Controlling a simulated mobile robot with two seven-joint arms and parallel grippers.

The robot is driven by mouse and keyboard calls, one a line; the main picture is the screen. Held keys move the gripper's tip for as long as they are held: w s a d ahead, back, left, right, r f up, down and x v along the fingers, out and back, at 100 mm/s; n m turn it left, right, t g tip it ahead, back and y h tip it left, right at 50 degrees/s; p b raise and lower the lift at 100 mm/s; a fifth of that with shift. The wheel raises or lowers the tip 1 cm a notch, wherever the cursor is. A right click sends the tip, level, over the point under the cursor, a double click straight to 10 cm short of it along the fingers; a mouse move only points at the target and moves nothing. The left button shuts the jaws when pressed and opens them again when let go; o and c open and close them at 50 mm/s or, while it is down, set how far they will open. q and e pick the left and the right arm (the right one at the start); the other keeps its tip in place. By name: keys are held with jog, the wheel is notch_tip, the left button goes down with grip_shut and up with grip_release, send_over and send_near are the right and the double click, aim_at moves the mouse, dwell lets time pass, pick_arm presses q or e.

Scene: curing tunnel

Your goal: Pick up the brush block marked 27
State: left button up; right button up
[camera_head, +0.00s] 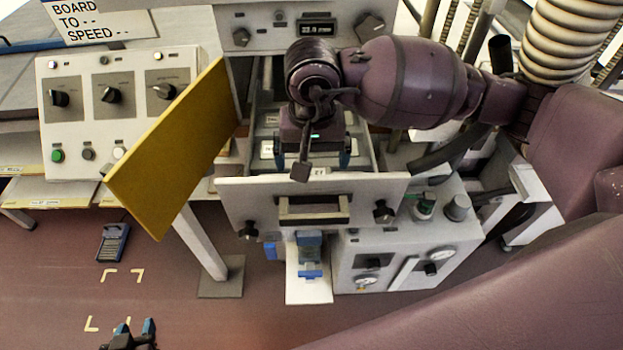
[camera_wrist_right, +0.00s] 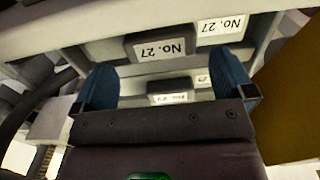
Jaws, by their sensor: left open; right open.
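A dark grey brush block (camera_wrist_right: 157,48) with a white label reading No. 27 sits in the open drawer (camera_head: 385,186), ahead of my right fingertips in the right wrist view. A second white label (camera_wrist_right: 220,26) to its right also seems to read 27. In the head view, the gripper and arm hide much of the drawer's inside. My left gripper (camera_head: 134,330) is open and empty, low over the floor.
A yellow panel (camera_head: 175,150) stands open left of the drawer. Below the drawer front are a white shelf with a blue item (camera_head: 309,262) and a gauge box (camera_head: 405,255). A smaller label (camera_wrist_right: 170,98) between my right fingers is too blurred to read.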

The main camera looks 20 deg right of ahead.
jog(key=shift+f, duration=1.65)
jog(key=c, duration=0.9)
jog(key=shift+r, duration=0.1)
